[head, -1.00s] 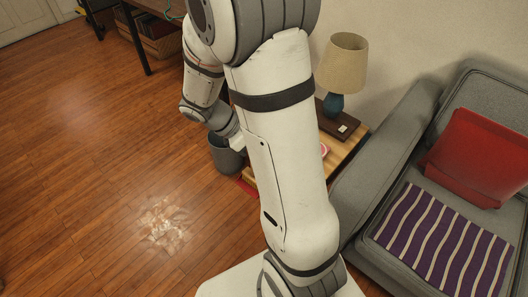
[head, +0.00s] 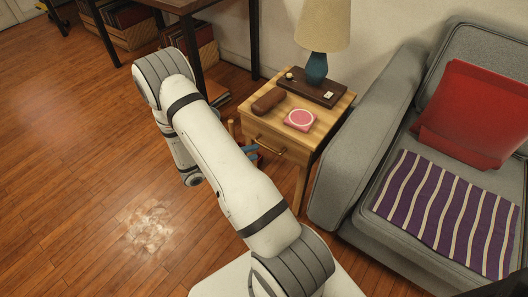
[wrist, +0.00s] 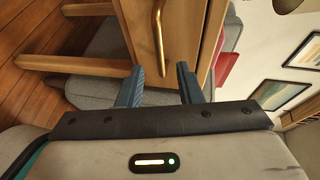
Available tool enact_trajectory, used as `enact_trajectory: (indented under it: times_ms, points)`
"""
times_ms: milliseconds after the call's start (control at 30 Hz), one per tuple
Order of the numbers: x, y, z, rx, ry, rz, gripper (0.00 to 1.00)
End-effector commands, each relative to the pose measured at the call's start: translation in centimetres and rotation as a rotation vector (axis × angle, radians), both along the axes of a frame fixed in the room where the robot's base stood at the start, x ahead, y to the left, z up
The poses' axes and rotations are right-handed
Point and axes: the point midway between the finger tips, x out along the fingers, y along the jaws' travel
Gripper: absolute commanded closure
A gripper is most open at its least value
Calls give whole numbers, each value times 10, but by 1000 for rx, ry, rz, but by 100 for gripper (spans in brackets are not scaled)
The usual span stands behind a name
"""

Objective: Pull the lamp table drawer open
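The wooden lamp table (head: 322,128) stands left of the sofa in the head view. Its drawer front (head: 289,157) appears flush with the table, and it carries a brass bar handle (head: 271,149). In the wrist view the handle (wrist: 157,30) runs lengthwise on the drawer front (wrist: 181,28), ahead of my gripper (wrist: 160,84). The two blue fingers are apart with nothing between them, one to each side of the handle's line. In the head view my gripper (head: 251,149) is mostly hidden by my arm, with some blue showing near the handle.
A lamp (head: 317,68), a dark tray (head: 312,87), a brown case (head: 268,100) and a pink item (head: 299,119) are on the tabletop. The grey sofa (head: 352,165) stands close on the right.

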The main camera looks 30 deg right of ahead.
Motion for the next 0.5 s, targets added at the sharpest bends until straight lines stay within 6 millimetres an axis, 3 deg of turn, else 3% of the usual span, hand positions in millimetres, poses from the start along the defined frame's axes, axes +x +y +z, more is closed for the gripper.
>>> enact_trajectory:
  times_ms: [200,500]
  points:
    - [-3,-36,-9,1,-2,-6,67]
    - [-4,-53,-10,2,-3,-3,67]
